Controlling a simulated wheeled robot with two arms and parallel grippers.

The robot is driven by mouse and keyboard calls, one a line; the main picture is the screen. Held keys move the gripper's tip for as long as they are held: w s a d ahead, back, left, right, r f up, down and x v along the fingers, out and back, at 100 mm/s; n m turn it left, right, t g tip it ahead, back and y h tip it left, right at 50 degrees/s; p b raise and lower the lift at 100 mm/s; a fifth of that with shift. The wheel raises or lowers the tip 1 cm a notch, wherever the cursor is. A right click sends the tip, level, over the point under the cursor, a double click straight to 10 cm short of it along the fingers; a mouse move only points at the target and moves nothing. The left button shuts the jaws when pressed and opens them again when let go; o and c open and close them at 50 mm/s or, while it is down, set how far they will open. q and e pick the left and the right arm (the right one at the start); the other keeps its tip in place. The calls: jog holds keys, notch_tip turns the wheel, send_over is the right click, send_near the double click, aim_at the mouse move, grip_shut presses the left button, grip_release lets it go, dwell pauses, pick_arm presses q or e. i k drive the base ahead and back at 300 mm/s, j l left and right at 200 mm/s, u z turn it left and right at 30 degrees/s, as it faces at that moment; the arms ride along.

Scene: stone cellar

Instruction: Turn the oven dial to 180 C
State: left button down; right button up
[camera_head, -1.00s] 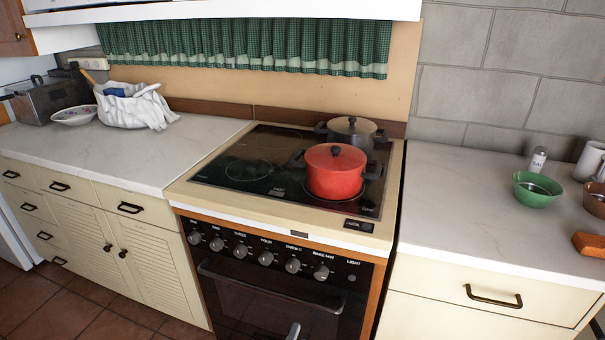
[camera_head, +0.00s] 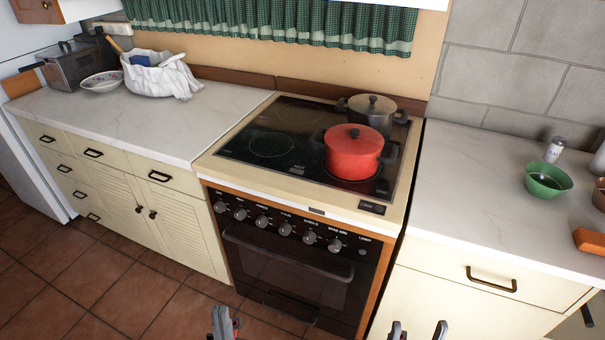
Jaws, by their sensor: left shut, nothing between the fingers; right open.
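The oven (camera_head: 290,275) stands below the hob, its dark front facing me. A row of several grey knobs runs along its panel, from the leftmost knob (camera_head: 220,207) to the rightmost knob (camera_head: 335,245). The labels above them are too small to read surely, and I cannot tell which is the oven dial or where it points. My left gripper (camera_head: 224,324) is shut and empty at the bottom edge, low before the oven's left side. My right gripper (camera_head: 418,333) is open and empty at the bottom edge, in front of the right-hand cabinet. Both are apart from the knobs.
A red pot (camera_head: 352,155) and a grey pot (camera_head: 372,112) stand on the hob. The oven door handle (camera_head: 275,260) juts out below the knobs. A drawer handle (camera_head: 491,280) is at right. The tiled floor (camera_head: 130,290) at left is clear.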

aim_at(309, 237)
jog(key=j+z, duration=0.3)
jog(key=j, duration=0.35)
jog(key=j+z, duration=0.3)
jog(key=j, duration=0.4)
